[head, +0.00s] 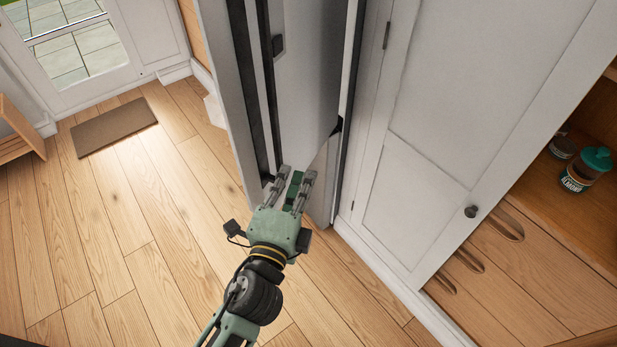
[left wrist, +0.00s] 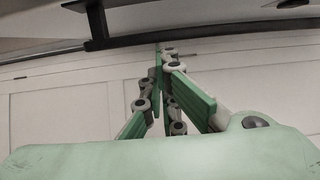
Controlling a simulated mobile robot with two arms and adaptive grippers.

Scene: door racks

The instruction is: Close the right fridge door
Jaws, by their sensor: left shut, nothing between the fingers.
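The grey fridge (head: 305,70) stands at the top middle of the head view, with dark vertical strips along its door edges. A tall grey panel, which looks like the right fridge door (head: 318,100), stands beside the white cabinet; how far open it is cannot be told. My left gripper (head: 293,176) is in front of the lower part of this panel. Its fingers converge in the left wrist view (left wrist: 162,58), shut and empty. Whether the fingertips touch the door is unclear. My right gripper is out of view.
A white cabinet door (head: 430,130) with a round knob (head: 471,211) stands right of the fridge. Wooden drawers (head: 510,270) and jars (head: 585,170) are at the far right. The wooden floor (head: 130,220) is clear at left, with a brown mat (head: 114,126) near the glazed door.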

